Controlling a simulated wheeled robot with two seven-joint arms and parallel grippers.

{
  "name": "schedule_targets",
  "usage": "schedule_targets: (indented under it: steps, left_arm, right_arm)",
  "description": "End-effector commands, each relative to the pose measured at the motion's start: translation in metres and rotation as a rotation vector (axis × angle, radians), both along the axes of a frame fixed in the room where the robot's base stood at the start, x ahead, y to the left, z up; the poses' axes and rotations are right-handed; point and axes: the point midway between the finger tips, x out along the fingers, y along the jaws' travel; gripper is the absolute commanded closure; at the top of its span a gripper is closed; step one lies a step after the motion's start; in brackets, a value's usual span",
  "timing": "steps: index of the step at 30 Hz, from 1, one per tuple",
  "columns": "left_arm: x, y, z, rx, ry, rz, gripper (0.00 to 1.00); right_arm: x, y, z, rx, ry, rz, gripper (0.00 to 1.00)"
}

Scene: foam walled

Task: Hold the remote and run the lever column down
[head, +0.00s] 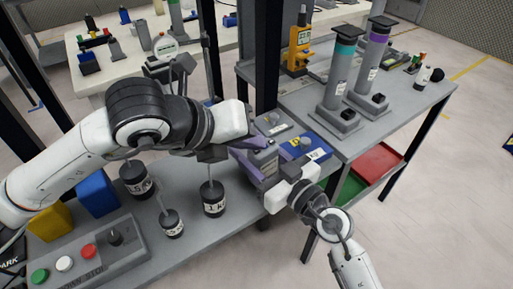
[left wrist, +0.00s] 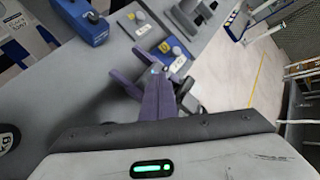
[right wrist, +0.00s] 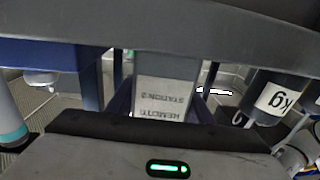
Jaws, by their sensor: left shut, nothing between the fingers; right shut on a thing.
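The grey remote (head: 265,158), at the near edge of the grey table, is held in my right gripper (head: 262,172), which is shut on it. Its "Remote Station 2" label (right wrist: 165,98) shows in the right wrist view. My left gripper (head: 254,144) is shut and empty, its purple fingers close to the remote; they also show in the left wrist view (left wrist: 158,92). I cannot tell whether they touch the remote. Two upright columns with dark caps stand at the back right, one with a teal band (head: 342,57) and one with a purple band (head: 374,48).
A blue box (head: 305,149) with a knob lies just right of the remote. Black weights (head: 213,200) stand on the near table. A button panel (head: 85,258) is at the lower left. A yellow device (head: 299,48) stands behind. Red and green trays (head: 379,162) are below the right table.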

Motion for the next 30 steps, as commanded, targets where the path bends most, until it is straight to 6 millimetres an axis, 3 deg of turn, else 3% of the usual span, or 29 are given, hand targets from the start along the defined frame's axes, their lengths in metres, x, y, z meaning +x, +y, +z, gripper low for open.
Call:
schedule_targets:
  steps: [9,19,30]
  left_arm:
    - [0.0,0.0,0.014,0.0,-0.002,-0.001,1.0]
    - [0.0,0.0,0.016,0.0,-0.002,-0.001,1.0]
    - [0.001,-0.001,0.052,-0.002,-0.002,0.0,1.0]
  right_arm:
    - [0.0,0.0,0.001,0.001,-0.001,0.0,0.79]
    - [0.0,0.0,0.001,0.001,-0.001,0.0,0.79]
    - [0.0,0.0,0.0,0.001,-0.001,0.0,0.79]
